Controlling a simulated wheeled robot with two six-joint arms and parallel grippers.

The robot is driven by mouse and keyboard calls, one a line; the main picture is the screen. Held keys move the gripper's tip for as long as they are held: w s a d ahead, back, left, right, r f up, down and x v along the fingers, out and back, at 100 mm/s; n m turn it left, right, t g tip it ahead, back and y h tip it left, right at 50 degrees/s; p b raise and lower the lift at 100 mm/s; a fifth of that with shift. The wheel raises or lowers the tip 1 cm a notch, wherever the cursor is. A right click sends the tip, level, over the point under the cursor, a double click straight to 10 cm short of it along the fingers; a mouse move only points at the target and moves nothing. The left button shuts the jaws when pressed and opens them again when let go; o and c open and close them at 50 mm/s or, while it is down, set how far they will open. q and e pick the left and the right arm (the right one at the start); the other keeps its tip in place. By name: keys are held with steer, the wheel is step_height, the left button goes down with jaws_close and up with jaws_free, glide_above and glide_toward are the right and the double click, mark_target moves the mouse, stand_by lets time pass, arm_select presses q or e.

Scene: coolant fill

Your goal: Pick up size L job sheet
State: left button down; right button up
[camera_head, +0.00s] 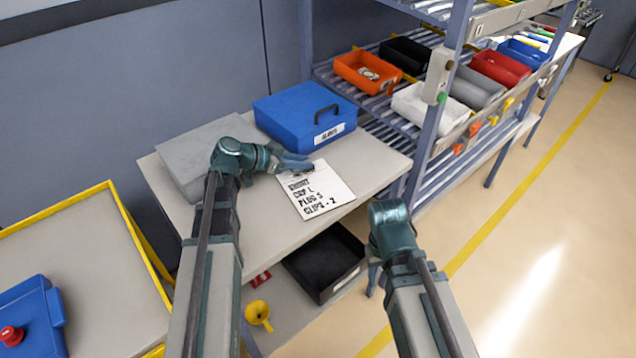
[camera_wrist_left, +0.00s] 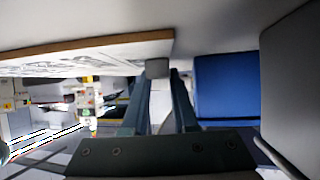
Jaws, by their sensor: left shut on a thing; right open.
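The job sheet (camera_head: 318,194) is a white sheet with handwritten black lines, including "CAP L", "PLUG S" and "CLIPS - 2". In the head view it is at the right part of the grey table, close to its front edge. My left gripper (camera_head: 296,166) is shut on the sheet's far edge. In the left wrist view the sheet (camera_wrist_left: 85,52) shows nearly edge-on, with a brown edge, and its end meets the fingertips (camera_wrist_left: 158,72). My right gripper (camera_head: 373,279) is open and empty, in front of the table and mostly hidden by its wrist.
A blue case (camera_head: 303,116) and a grey box (camera_head: 190,160) stand behind the sheet on the table (camera_head: 260,235). A black bin (camera_head: 324,262) and yellow funnel (camera_head: 258,313) are below.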

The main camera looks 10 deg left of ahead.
stand_by(0.3)
arm_select(q)
step_height(320, 180, up, 10)
steer(key=p, duration=1)
